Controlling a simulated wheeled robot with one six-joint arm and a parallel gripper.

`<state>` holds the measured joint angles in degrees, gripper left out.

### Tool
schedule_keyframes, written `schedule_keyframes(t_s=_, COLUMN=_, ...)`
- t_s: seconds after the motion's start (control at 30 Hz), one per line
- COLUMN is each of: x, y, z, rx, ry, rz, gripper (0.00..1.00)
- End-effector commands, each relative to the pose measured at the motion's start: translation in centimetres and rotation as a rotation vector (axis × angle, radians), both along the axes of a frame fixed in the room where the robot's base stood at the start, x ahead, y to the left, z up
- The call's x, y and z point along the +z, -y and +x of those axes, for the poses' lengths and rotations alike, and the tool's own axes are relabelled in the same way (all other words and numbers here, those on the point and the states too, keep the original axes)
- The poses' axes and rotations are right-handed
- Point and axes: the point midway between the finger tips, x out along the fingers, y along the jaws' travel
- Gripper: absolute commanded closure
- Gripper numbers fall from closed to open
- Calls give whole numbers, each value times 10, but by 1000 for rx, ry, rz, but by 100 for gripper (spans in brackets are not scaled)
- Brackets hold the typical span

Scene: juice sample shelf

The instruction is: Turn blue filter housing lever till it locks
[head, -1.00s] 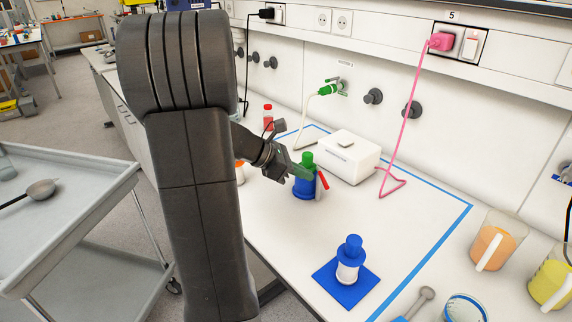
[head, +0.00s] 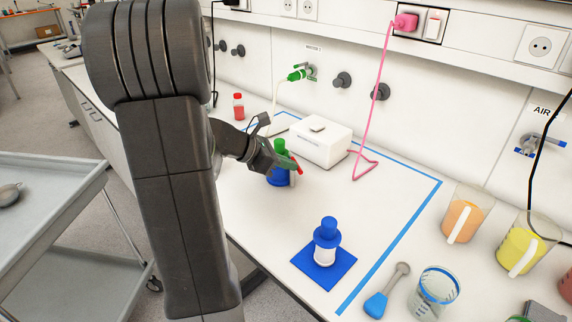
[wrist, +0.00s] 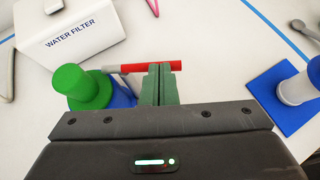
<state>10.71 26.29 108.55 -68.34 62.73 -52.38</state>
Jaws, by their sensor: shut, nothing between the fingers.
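The blue filter housing (head: 281,179) stands on the bench with a green top (head: 280,147). Its lever has a red grip (head: 297,164) that sticks out to the right of the housing. In the wrist view the green top (wrist: 84,88) is at left, and the red grip (wrist: 150,67) on a grey shaft runs across just beyond my fingertips. My gripper (wrist: 160,84) is shut with nothing held, its green fingers beside the lever; I cannot tell whether they touch it. In the head view my gripper (head: 291,161) partly hides the housing's top.
A white water filter box (head: 320,145) stands behind the housing, with a pink cable (head: 362,110) beside it. A blue and white filter (head: 326,240) stands on a blue mat (head: 340,272) in front. Jugs (head: 466,215) stand at right. Bench between housing and mat is clear.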

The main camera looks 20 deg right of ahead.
Motion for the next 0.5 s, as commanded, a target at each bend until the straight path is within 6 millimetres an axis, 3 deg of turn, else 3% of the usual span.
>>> schedule_keyframes(t_s=0.5, x=-3, y=8, z=-7, rx=164, ry=1, rz=0, gripper=100)
